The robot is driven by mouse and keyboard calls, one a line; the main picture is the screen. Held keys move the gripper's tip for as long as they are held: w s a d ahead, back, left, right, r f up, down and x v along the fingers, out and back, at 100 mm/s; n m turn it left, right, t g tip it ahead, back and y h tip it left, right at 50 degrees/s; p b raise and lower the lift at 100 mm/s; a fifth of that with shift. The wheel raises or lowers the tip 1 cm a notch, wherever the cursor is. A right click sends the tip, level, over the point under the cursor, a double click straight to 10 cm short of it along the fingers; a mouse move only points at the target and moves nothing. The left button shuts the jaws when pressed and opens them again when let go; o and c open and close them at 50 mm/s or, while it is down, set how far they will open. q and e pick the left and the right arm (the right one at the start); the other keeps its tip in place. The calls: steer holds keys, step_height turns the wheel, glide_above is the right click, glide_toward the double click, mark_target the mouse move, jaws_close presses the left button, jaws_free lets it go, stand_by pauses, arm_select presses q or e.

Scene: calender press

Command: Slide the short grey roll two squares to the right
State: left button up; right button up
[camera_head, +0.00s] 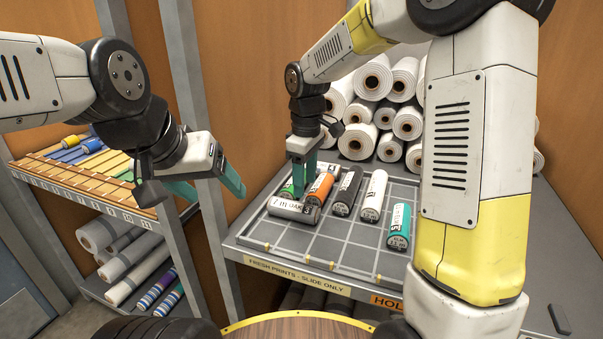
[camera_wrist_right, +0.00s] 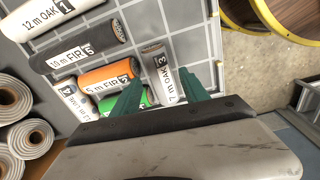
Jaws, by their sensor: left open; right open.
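A short grey roll marked "7 m OAK" (camera_head: 291,209) lies crosswise at the front left of the gridded tray (camera_head: 330,246). A second grey roll (camera_wrist_right: 73,97) lies behind the orange roll, mostly hidden in the head view. My right gripper (camera_head: 301,185) is open and points down among the rolls, by the green roll (camera_wrist_right: 141,100) and the orange roll (camera_head: 320,187). I cannot tell whether its fingers touch a roll. My left gripper (camera_head: 217,193) is open and empty, left of the tray.
A black roll (camera_head: 347,190), a white roll (camera_head: 374,195) and a teal roll (camera_head: 398,226) stretch to the right on the tray. The squares in front of the black and white rolls are bare. White rolls (camera_head: 373,78) are stacked behind. A metal post (camera_head: 192,90) stands near my left gripper.

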mark_target(300, 204)
steer(key=shift+w+a+f+n, duration=0.25)
steer(key=shift+w+a+f, duration=0.1)
steer(key=shift+f, duration=0.15)
steer(key=shift+w+a+f+n, duration=0.25)
steer(key=shift+w+f, duration=0.05)
steer(key=shift+f, duration=4.05)
steer(key=c, duration=1.1)
steer(key=shift+s+d+r, duration=0.1)
steer(key=shift+s+d, duration=0.5)
steer(key=shift+d, duration=0.95)
steer(key=shift+s+d+f, duration=0.1)
steer(key=shift+s+d, duration=0.5)
steer(key=shift+d, duration=0.95)
steer(key=shift+s+d+r, duration=0.1)
steer(key=shift+s+d, duration=0.5)
steer(key=shift+d, duration=0.95)
steer(key=shift+s+d, duration=0.4)
steer(key=shift+d, duration=0.55)
steer(key=shift+s+d, duration=0.35)
steer(key=shift+d, duration=0.55)
steer(key=shift+s+d, duration=0.4)
steer(key=shift+d, duration=0.55)
